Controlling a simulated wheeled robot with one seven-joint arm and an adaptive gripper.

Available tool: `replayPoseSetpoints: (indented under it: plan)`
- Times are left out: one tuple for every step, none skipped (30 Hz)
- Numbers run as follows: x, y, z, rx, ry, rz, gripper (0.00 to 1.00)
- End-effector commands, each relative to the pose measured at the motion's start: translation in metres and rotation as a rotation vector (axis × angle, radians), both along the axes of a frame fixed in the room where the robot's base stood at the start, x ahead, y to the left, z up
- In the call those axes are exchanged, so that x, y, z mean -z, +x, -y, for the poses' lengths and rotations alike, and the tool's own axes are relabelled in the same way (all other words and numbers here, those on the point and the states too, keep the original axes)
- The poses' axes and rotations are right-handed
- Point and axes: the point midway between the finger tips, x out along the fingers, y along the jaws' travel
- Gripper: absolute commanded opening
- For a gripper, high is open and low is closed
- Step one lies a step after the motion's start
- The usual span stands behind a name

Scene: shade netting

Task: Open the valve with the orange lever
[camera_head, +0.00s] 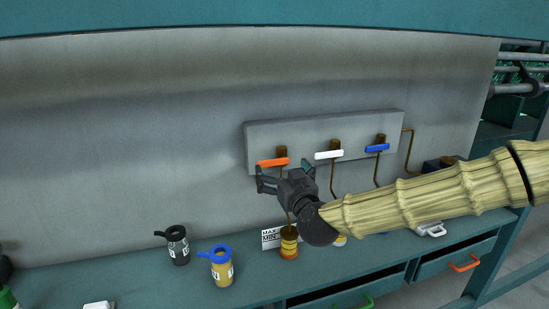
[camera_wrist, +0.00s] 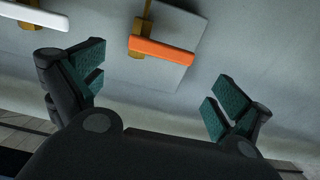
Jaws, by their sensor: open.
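The orange lever (camera_head: 272,162) is on the leftmost valve of a grey wall panel (camera_head: 258,133). It lies nearly level across its brown valve body. In the wrist view the orange lever (camera_wrist: 162,52) is ahead of my gripper, between the lines of the two fingers and tilted in the picture. My gripper (camera_head: 272,176) is open and empty just below the lever in the head view. In the wrist view my open fingers (camera_wrist: 155,92) stand wide apart, and the lever is beyond their tips. I see no clear contact.
A white lever (camera_head: 329,154) and a blue lever (camera_head: 377,148) sit to the right on the same panel. The wall left of the panel is clear.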

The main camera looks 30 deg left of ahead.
Motion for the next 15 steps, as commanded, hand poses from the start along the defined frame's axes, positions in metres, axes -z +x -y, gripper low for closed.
replayPoseSetpoints:
  plan:
    - [-0.002, 0.005, -0.006, 0.001, 0.001, -0.002, 1.0]
    - [-0.002, 0.008, -0.01, 0.001, 0.0, -0.004, 1.0]
    - [-0.002, 0.012, -0.015, 0.0, 0.0, -0.004, 1.0]
    - [-0.002, 0.015, -0.018, 0.0, 0.0, -0.004, 1.0]
    - [-0.002, 0.018, -0.021, 0.0, 0.0, -0.004, 1.0]
    - [-0.002, 0.021, -0.025, 0.001, 0.0, -0.003, 1.0]
    - [-0.002, 0.024, -0.027, 0.001, 0.0, -0.001, 1.0]
    - [-0.002, 0.026, -0.03, 0.0, 0.0, -0.001, 1.0]
    - [-0.001, 0.029, -0.034, 0.0, 0.0, -0.001, 1.0]
    - [-0.001, 0.03, -0.036, -0.001, 0.0, -0.001, 1.0]
    - [-0.001, 0.032, -0.038, -0.001, 0.0, -0.003, 1.0]
    - [-0.001, 0.034, -0.041, -0.001, 0.001, -0.002, 1.0]
    - [-0.001, 0.036, -0.042, 0.0, 0.001, -0.002, 1.0]
    - [-0.001, 0.037, -0.043, 0.0, 0.001, -0.002, 1.0]
    - [0.0, 0.038, -0.045, 0.0, 0.001, -0.002, 1.0]
